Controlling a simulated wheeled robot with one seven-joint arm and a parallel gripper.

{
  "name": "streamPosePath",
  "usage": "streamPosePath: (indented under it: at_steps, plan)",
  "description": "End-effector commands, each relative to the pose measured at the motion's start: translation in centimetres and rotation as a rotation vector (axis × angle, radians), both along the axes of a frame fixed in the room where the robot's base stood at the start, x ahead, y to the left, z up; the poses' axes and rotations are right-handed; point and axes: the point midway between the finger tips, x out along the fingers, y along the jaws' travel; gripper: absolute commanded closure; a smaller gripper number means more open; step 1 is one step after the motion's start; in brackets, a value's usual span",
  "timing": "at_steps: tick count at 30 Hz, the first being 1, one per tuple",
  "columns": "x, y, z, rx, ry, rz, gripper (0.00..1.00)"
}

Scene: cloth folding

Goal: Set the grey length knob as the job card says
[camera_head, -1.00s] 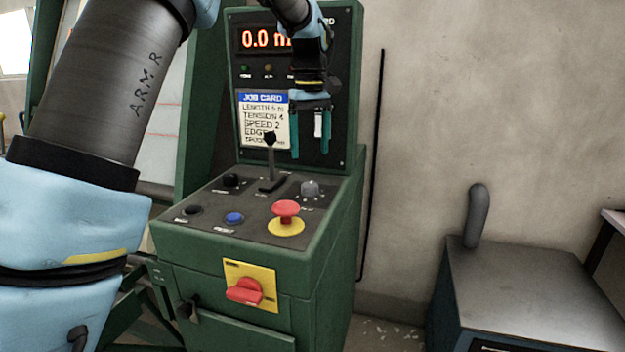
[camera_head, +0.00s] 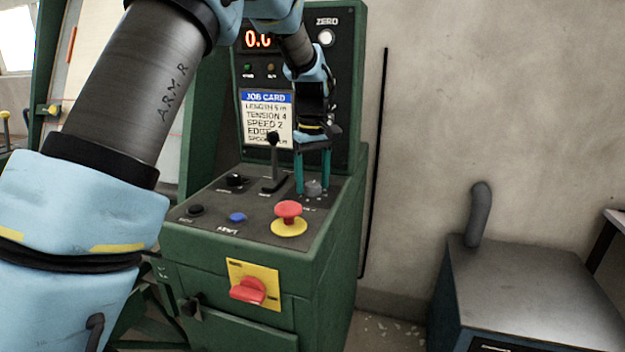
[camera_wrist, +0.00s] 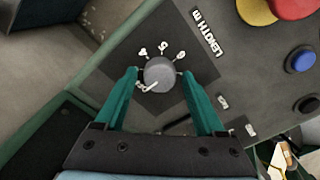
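The grey length knob (camera_wrist: 160,73) is on the panel beside the "LENGTH m" label (camera_wrist: 208,33) in the wrist view. White numerals ring part of it, and a white mark shows at its lower-left edge. It also shows in the head view (camera_head: 313,188). My gripper (camera_wrist: 160,75) is open, with one teal finger on each side of the knob. I cannot tell whether they touch it. In the head view my gripper (camera_head: 312,190) points down at the panel. The job card (camera_head: 266,118) lists length, tension 4 and speed 2; its length digit is unclear.
A black lever (camera_head: 273,160) stands left of my gripper. A red mushroom button (camera_head: 289,210) and a blue button (camera_head: 237,217) are nearer the front. A red switch (camera_head: 248,290) is on the cabinet front.

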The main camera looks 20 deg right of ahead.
Motion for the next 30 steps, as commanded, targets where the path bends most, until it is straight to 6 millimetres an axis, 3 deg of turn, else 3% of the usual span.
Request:
streamPosePath:
  at_steps: [2, 18, 30]
  plan:
    - [0.0, 0.0, 0.02, 0.0, 0.0, 0.0, 0.39]
    - [0.01, 0.02, 0.03, 0.001, 0.0, 0.0, 1.0]
    - [0.04, 0.05, 0.09, 0.001, 0.0, -0.058, 1.0]
